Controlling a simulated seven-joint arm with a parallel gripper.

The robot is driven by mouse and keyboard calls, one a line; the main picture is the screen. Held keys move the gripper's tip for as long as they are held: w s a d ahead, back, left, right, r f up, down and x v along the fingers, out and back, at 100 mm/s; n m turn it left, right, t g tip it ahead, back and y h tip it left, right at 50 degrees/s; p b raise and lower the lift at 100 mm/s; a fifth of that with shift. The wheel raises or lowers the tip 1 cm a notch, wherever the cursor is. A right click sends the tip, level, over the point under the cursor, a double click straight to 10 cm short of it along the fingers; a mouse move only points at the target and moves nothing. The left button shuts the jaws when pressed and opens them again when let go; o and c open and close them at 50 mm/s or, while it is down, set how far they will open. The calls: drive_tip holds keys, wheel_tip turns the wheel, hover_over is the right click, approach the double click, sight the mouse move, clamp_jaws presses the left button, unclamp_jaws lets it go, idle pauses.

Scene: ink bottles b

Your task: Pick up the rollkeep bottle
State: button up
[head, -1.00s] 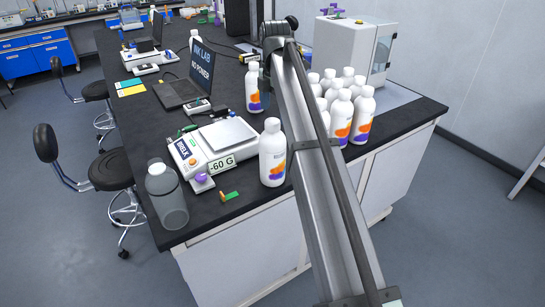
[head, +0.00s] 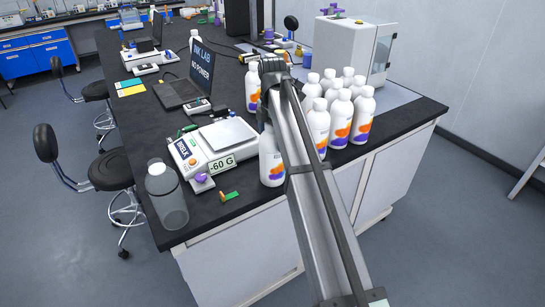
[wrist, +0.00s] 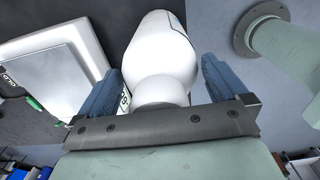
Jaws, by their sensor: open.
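White ink bottles with orange and purple labels stand on the dark bench; I cannot read which one says rollkeep. One white bottle (head: 269,172) stands beside the scale, partly hidden by my arm in the head view. In the wrist view a white bottle (wrist: 160,38), seemingly this one, lies between the two blue fingers of my gripper (wrist: 160,70). The fingers are apart, one on each side of its upper part. I cannot tell whether they touch it. My gripper is hidden behind my arm in the head view.
The scale (head: 226,134) is just left of the bottle, with a "-60 G" tag (head: 222,164). Several similar bottles (head: 340,118) crowd to the right. A grey translucent bottle (head: 166,200) stands at the front left edge. A laptop (head: 178,94) is behind the scale.

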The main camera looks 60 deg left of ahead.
drive_tip(key=shift+r, duration=0.1)
drive_tip(key=c, duration=1.8)
